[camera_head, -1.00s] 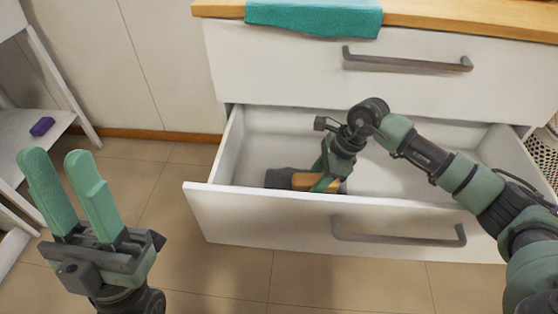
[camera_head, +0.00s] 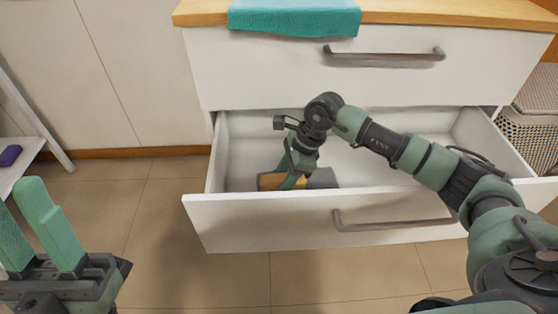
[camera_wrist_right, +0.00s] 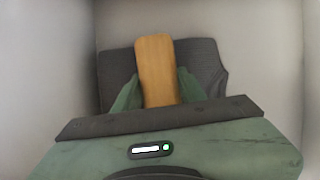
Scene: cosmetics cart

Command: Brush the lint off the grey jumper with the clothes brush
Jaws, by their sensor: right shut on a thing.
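The clothes brush shows as an orange-brown wooden block (camera_head: 281,182) inside the open lower drawer. It also shows in the right wrist view (camera_wrist_right: 156,60), upright in the picture between my green fingers. Its bristles are hidden. My right gripper (camera_head: 291,181) is shut on the brush, low in the drawer's left part. A dark grey ribbed cloth, seemingly the grey jumper (camera_head: 322,178), lies under the brush; it shows to both sides of the brush in the wrist view (camera_wrist_right: 204,65). I cannot tell whether they touch. No lint can be made out. My left gripper (camera_head: 15,198) is open and empty, outside the drawer.
The drawer front (camera_head: 250,222) and side walls close in my right gripper. The drawer's right part is mostly bare. A teal towel (camera_head: 293,16) hangs over the wooden counter above. A wicker basket (camera_head: 532,138) stands at right, and a purple block (camera_head: 9,155) lies on a shelf at left.

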